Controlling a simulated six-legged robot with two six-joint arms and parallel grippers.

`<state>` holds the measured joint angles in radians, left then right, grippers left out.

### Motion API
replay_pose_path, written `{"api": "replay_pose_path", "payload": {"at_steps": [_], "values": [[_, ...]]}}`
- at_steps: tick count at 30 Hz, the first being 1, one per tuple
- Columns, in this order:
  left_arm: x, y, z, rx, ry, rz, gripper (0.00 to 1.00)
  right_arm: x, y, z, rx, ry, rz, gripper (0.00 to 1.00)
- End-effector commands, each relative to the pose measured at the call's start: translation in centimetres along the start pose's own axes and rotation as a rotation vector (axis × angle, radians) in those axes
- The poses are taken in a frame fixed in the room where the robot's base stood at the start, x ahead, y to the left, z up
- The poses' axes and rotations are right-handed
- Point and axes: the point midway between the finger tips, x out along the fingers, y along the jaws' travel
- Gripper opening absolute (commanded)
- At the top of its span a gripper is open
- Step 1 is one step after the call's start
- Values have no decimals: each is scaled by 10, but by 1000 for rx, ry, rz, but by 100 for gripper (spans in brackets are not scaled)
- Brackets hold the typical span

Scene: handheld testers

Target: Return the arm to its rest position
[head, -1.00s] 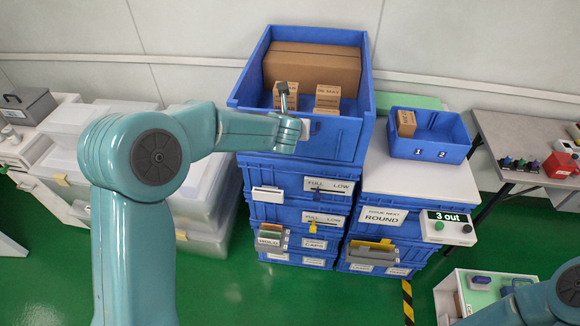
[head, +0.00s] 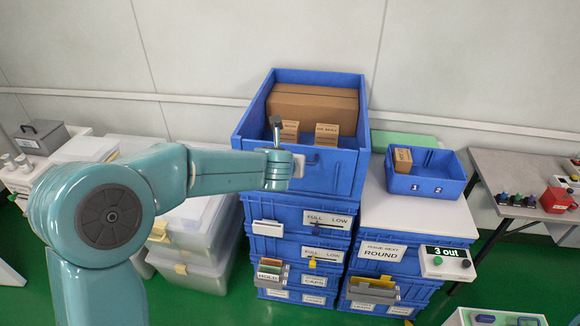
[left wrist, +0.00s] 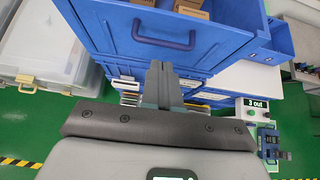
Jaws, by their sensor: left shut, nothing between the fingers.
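My left arm comes in from the left in the head view and reaches toward the front of the big blue bin (head: 345,163). My left gripper (head: 275,121) is in front of that bin's front wall, with its fingers pointing up in the picture. In the left wrist view the left gripper (left wrist: 163,68) is shut with nothing between its fingers. It lies below the blue bin's handle (left wrist: 164,40) in that picture, apart from it as far as I can see. My right gripper is not in view.
The big bin holds a large carton (head: 313,107) and small cartons. It tops a stack of blue crates (head: 300,240). A smaller blue tray (head: 428,182) with a small carton (head: 402,160) stands right. Clear tubs (head: 200,245) stand left. A grey table (head: 510,170) is far right.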

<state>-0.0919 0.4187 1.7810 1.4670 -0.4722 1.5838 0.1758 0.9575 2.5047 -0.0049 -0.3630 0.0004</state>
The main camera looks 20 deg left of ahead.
Motion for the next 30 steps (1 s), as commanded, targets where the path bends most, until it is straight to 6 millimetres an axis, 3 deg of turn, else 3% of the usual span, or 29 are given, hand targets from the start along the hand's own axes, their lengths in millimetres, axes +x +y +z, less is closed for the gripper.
{"api": "replay_pose_path", "payload": {"at_steps": [3, 9, 14, 17, 20, 23, 27, 30], "values": [[-22, 0, 8, 0, -2, -2, 0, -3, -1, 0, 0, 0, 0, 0], [-41, 0, 12, 0, 0, 0, 0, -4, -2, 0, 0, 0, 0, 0], [-43, 0, 12, -1, 2, 1, 0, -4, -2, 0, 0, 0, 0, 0], [-31, 8, -2, -2, 30, 20, 0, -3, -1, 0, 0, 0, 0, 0], [-2, 17, -47, 21, 124, 50, 0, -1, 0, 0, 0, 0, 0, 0], [29, 24, -122, 152, 252, 62, 0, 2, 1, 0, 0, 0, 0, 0], [50, 28, -240, 570, 416, -47, 0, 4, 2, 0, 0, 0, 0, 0], [44, 22, -324, 977, 492, -247, 0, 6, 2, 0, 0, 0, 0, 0]]}}
